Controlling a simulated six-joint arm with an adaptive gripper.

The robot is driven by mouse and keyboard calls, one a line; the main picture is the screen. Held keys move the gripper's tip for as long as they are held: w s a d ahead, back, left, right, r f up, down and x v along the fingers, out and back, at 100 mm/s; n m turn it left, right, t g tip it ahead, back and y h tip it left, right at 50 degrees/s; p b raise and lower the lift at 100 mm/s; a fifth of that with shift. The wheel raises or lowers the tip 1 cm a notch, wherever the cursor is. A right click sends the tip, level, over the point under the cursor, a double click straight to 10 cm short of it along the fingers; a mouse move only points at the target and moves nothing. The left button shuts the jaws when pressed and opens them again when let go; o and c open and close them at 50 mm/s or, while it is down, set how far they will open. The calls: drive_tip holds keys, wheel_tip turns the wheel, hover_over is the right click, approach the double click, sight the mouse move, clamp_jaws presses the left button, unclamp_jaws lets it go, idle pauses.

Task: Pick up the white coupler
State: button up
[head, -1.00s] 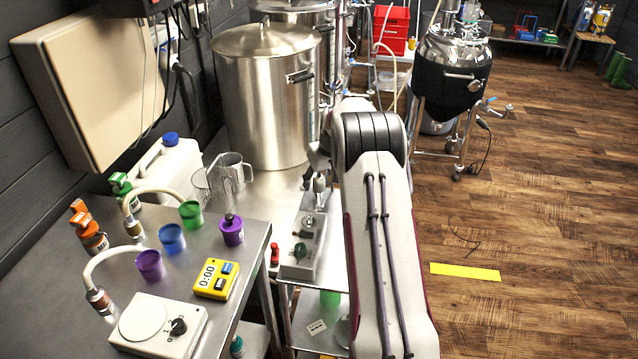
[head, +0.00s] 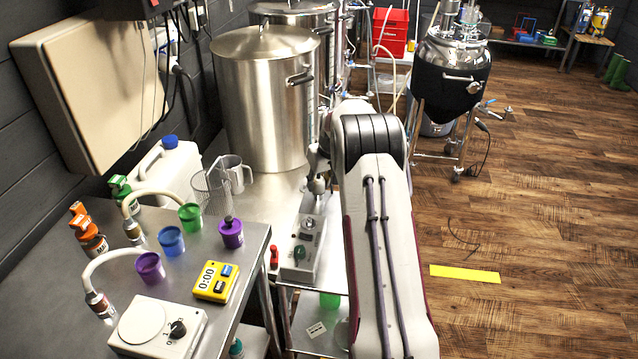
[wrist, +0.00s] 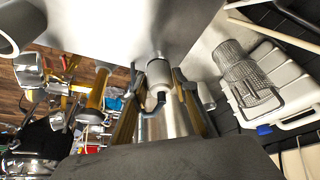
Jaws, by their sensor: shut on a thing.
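The white coupler (wrist: 159,75) shows in the wrist view as a short, pale cylinder between my fingertips. My gripper (wrist: 160,95) is shut on it, with one finger on each side. The coupler's far end is close to a steel surface (wrist: 110,25); I cannot tell whether they touch. In the head view my arm hides most of the gripper and I cannot make out the coupler clearly.
A grey control box (head: 303,245) stands on the steel bench below my wrist. A large steel pot (head: 262,105), a mesh basket (head: 211,192) and a white canister (head: 165,175) are nearby. A side table holds coloured cups, bottles and a yellow timer (head: 216,282).

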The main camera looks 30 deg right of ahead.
sight(319, 179)
drive_tip(key=shift+r, duration=4.95)
